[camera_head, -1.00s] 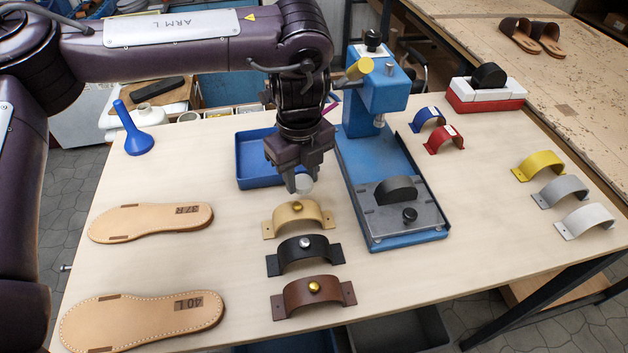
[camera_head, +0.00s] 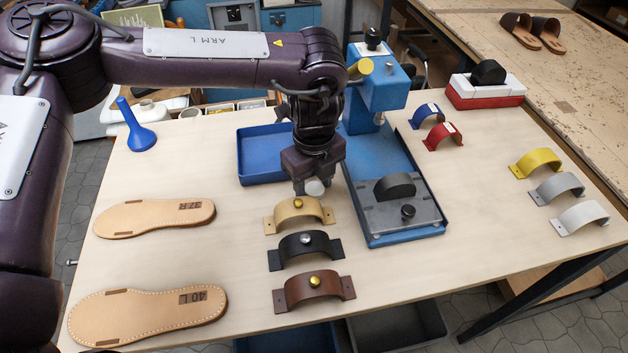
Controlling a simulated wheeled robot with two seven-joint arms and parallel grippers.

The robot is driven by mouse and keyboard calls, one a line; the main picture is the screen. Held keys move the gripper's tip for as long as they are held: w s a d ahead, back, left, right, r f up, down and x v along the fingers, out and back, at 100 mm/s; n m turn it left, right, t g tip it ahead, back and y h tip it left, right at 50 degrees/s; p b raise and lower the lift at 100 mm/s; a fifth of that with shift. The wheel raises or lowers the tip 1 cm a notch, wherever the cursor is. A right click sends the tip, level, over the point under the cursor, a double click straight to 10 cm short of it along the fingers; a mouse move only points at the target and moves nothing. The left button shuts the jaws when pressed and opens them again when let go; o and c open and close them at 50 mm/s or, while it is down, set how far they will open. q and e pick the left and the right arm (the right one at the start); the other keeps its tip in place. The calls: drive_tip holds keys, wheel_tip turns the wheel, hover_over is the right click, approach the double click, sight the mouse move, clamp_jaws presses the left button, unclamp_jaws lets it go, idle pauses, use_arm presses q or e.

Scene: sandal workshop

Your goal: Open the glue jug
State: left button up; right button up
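My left gripper (camera_head: 314,188) points down over the middle of the table, just behind the tan strap. A small whitish round piece (camera_head: 315,187) shows between its fingertips, and the fingers seem closed on it. It looks like a cap, but I cannot be sure. A white container (camera_head: 148,110), possibly the glue jug, is at the back left beyond the blue funnel. It is partly hidden, and I cannot make out its opening clearly. My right gripper is not in view.
The blue tray (camera_head: 262,160) is left of the gripper, and the blue press (camera_head: 378,135) is close on its right. Tan (camera_head: 298,213), black (camera_head: 303,249) and brown (camera_head: 312,290) straps lie in front. Two soles (camera_head: 155,217) lie at left.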

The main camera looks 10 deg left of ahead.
sight(314, 188)
use_arm(q)
drive_tip(key=shift+o, duration=0.6)
drive_tip(key=shift+r, duration=0.15)
wheel_tip(314, 188, up, 8)
drive_tip(key=shift+f+b, duration=0.2)
drive_tip(key=shift+b, duration=0.25)
